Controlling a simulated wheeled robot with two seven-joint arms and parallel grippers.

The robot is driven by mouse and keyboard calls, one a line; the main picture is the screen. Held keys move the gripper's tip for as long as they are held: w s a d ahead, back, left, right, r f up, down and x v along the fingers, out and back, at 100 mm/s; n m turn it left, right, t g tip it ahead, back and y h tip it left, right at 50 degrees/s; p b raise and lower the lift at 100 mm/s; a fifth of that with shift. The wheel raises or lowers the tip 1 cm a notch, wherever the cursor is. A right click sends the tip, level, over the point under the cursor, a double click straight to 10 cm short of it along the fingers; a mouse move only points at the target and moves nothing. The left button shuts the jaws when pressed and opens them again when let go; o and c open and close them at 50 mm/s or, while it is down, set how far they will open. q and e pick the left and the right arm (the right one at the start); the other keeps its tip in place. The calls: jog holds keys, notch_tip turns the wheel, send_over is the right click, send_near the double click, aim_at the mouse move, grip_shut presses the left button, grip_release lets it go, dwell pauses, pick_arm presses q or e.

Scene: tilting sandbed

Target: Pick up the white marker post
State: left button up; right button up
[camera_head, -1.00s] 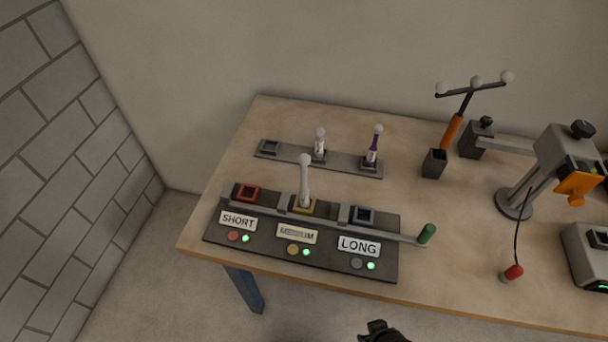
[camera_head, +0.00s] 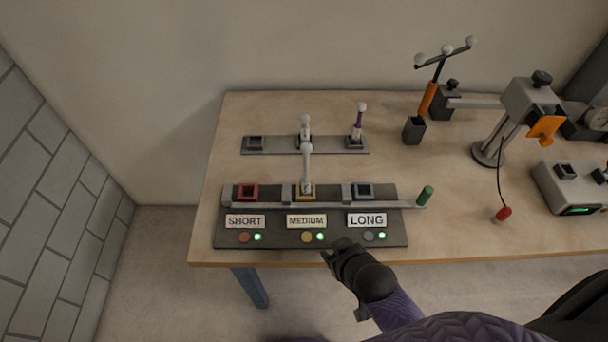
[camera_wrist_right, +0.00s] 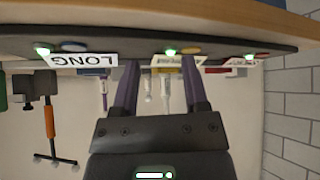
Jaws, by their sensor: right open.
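One white post (camera_head: 307,172) with a ball top stands upright in the yellow-rimmed socket (camera_head: 299,199) behind the MEDIUM label. Another white-bodied post (camera_head: 305,127) stands in the back rack (camera_head: 275,145), partly hidden behind the first. A purple post (camera_head: 358,122) with a white ball stands to its right. My right gripper (camera_head: 338,250) is at the front edge of the labelled board (camera_head: 282,238), in front of and below the posts. In the right wrist view my right gripper (camera_wrist_right: 160,62) is open and empty, with pale posts (camera_wrist_right: 165,92) beyond its fingers. My left gripper is out of view.
A grey bar with a green handle (camera_head: 425,196) runs across the board behind the labels. To the right stand a small dark holder (camera_head: 414,130), an orange-handled tool (camera_head: 428,98), a grey stand (camera_head: 487,153) and a grey box (camera_head: 575,190). Bare tabletop lies right of the board.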

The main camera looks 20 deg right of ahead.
aim_at(307, 170)
jog(key=w+r+t, duration=0.5)
jog(key=w+r, duration=0.3)
jog(key=r, duration=0.2)
jog(key=shift+t+y, duration=0.3)
jog(key=shift+y, duration=0.1)
jog(key=b+x, duration=0.1)
jog(key=x, duration=0.2)
jog(key=b+x, duration=0.1)
jog(key=x, duration=0.2)
jog(key=b+x, duration=0.1)
jog(key=x, duration=0.2)
jog(key=shift+w+a, duration=0.25)
jog(key=shift+w, duration=0.25)
jog(key=shift+r, duration=0.1)
jog(key=shift+s, duration=0.1)
grip_shut()
